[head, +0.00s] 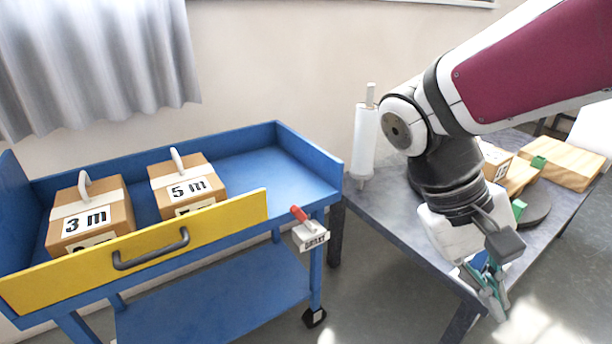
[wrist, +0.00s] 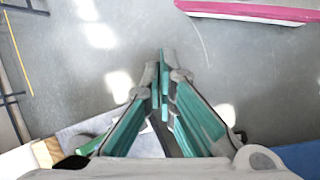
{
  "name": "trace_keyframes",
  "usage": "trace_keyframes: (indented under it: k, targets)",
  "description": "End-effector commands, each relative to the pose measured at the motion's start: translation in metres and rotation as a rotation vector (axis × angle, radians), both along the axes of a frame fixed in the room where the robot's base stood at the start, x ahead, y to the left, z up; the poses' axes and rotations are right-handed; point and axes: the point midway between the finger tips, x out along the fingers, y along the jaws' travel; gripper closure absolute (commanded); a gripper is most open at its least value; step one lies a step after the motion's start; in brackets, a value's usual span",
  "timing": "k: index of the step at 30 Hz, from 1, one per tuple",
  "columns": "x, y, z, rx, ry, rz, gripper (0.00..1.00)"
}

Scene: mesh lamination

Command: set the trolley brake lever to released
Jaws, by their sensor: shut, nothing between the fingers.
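The blue trolley (head: 250,165) stands on the left in the head view, with a yellow front panel and a dark handle. The brake lever (head: 299,214) has a red grip and sits on a white labelled block (head: 311,237) at the trolley's right front corner. The red grip tilts up to the left; the label is too small to read surely. My gripper (head: 497,306) is shut and empty, in front of the grey table and well to the right of the lever. In the wrist view my gripper's fingertips (wrist: 164,62) are together above bare floor. The lever is not visible there.
Boxes marked 3 m (head: 88,222) and 5 m (head: 185,186) sit on the trolley. The grey table (head: 385,205) at right holds a white roll (head: 365,140) and wooden blocks (head: 560,163). Floor shows between the trolley and the table's front.

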Motion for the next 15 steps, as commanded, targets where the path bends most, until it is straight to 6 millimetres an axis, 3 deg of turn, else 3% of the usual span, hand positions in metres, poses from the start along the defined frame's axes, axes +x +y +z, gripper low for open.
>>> trace_keyframes:
  k: [15]
  targets:
    - [0.096,0.035,-0.003,-0.442,0.032,0.201,1.00]
